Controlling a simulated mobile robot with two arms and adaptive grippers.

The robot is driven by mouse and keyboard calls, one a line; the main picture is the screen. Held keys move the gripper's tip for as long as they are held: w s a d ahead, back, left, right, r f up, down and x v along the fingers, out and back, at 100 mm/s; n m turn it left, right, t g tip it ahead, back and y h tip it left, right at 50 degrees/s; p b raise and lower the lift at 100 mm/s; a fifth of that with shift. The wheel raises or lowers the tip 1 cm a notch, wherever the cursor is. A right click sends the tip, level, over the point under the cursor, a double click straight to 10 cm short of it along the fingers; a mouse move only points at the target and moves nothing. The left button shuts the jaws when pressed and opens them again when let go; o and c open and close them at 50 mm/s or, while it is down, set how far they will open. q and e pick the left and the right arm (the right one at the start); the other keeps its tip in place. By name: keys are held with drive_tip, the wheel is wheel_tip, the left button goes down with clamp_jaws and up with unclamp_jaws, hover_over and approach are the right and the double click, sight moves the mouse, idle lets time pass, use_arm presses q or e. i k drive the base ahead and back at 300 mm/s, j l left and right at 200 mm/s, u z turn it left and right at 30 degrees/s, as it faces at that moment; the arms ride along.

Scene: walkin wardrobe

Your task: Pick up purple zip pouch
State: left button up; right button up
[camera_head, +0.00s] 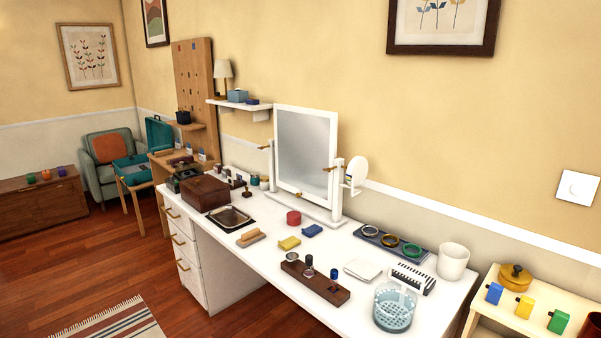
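I cannot make out a purple zip pouch for certain in the head view. Neither of my grippers is in view.
The vanity also bears a standing mirror (306,152), a brown box (205,193), a wooden holder (315,283), a light-blue basket (394,307) and a white cup (453,261). A small shelf unit (487,309) stands at the right. Wooden floor (110,262) is open at the left.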

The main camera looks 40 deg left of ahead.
sight(61, 171)
drive_tip(key=j+u, duration=0.35)
drive_tip(key=i+j+u, duration=0.15)
drive_tip(key=j+u, duration=0.2)
drive_tip(key=i+j+u, duration=0.15)
drive_tip(key=j+u, duration=0.2)
drive_tip(key=j, duration=0.15)
drive_tip(key=i+j+u, duration=0.2)
drive_tip(key=j+u, duration=0.15)
drive_tip(key=i+j+u, duration=0.2)
drive_tip(key=u, duration=0.15)
drive_tip(key=i+j+u, duration=0.6)
drive_tip(key=i+u, duration=0.15)
drive_tip(key=i, duration=0.35)
drive_tip(key=i+j+u, duration=0.1)
drive_tip(key=i+u, duration=0.3)
drive_tip(key=i, duration=2.25)
drive_tip(key=i+l, duration=0.15)
drive_tip(key=i, duration=1.9)
